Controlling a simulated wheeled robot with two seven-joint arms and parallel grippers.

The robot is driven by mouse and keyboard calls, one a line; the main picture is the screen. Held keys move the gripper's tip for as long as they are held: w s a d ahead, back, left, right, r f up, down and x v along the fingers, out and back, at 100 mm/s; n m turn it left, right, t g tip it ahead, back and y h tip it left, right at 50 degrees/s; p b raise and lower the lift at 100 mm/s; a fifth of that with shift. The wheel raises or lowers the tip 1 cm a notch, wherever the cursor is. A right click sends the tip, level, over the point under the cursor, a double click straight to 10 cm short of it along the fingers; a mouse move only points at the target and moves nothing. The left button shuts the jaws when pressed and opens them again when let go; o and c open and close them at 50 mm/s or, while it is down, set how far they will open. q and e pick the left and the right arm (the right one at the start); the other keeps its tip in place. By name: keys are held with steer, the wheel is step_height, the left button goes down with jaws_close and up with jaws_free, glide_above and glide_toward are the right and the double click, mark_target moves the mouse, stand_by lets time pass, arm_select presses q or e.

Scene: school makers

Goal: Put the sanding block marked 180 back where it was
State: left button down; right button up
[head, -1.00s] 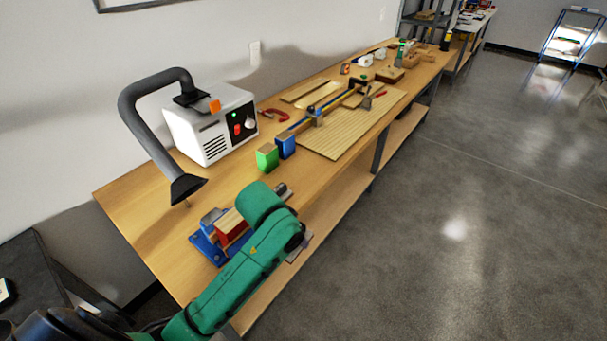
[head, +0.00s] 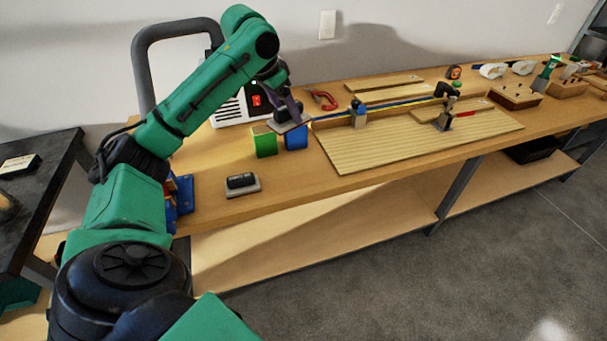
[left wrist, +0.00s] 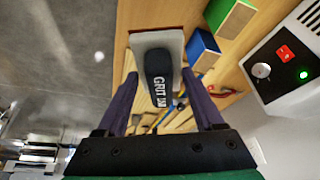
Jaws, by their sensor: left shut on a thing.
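My left gripper (head: 291,112) is shut on a sanding block, which shows as a grey plate (head: 287,125) in the head view, above or just behind the green and blue blocks. In the left wrist view, the held sanding block (left wrist: 158,77) has a grey base and a black handle reading "GRIT 1" with the remaining digits unclear. The left fingers (left wrist: 160,100) lie on both sides of it. A second sanding block (head: 242,184), grey with a black handle, lies on the bench near its front edge; its marking is unreadable. My right gripper is out of view.
A green block (head: 264,142) and a blue block (head: 296,137) stand under the left gripper. A white machine (head: 229,112) with a hose is behind. A slatted board (head: 400,145) with a clamp lies right. A blue vise (head: 184,192) is partly hidden by my arm.

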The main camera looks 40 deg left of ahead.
arm_select(q)
steer(key=f, duration=1.3)
steer(key=f+b, duration=0.1)
steer(key=f, duration=0.5)
steer(key=shift+s+a+f, duration=0.15)
steer(key=shift+s+a, duration=0.15)
steer(key=shift+a, duration=0.05)
jaws_free()
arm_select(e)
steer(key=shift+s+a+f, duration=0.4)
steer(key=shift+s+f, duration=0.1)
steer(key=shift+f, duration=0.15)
arm_select(q)
steer(key=v, duration=1.2)
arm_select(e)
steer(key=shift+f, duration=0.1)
